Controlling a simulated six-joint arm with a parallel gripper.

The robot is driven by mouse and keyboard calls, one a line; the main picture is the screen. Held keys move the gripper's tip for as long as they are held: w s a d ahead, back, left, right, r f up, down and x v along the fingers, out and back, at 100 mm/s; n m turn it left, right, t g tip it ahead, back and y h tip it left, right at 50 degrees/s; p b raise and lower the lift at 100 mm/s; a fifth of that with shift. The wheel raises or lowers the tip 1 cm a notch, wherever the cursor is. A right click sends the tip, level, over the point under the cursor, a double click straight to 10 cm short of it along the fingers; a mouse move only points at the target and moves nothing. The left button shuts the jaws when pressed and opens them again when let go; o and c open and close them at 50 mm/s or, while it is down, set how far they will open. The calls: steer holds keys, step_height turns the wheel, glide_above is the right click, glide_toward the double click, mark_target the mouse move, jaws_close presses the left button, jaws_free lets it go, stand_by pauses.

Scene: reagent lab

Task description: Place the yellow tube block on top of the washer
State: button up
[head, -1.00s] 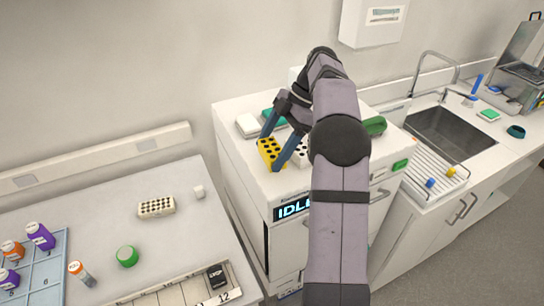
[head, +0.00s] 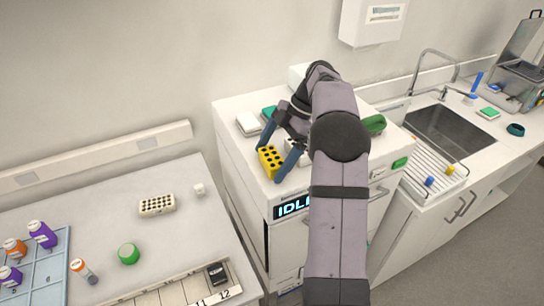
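The yellow tube block (head: 269,160) is in the head view, at the front left of the washer's white top. My gripper (head: 270,164) has one finger at the block's back left and the other along its right side; it looks shut on the block. The block appears upright, with its holes facing up. It is at or just above the washer top; a small gap underneath cannot be ruled out. The washer (head: 240,190) is a white cabinet with a lit "IDLE" display on its front. My arm hides part of its top and front.
A white block with holes (head: 296,152) stands right of the yellow one, partly behind my finger. A white item (head: 248,124), a teal item (head: 268,112) and a green object (head: 375,124) are also on the washer. A sink (head: 450,133) lies right, a bench (head: 95,207) left.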

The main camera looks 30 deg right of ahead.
steer(key=shift+r, duration=0.1)
steer(key=p+v, duration=0.3)
steer(key=v, duration=0.9)
stand_by(0.4)
stand_by(0.5)
steer(key=m+h+b, duration=0.2)
steer(key=m, duration=0.6)
glide_above(280, 163)
steer(key=shift+f, duration=1)
steer(key=s+a+f+m+h+b, duration=0.2)
steer(key=s+a+f+m, duration=0.2)
steer(key=s+a+f, duration=0.3)
steer(key=s+a+f+m+h+b, duration=0.2)
steer(key=s+a+f+m, duration=0.3)
steer(key=s+f, duration=0.8)
step_height(280, 163, down, 3)
steer(key=shift+s+a+f+m+b, duration=0.1)
steer(key=shift+s+a+m+b, duration=0.25)
steer(key=shift+a+b, duration=0.45)
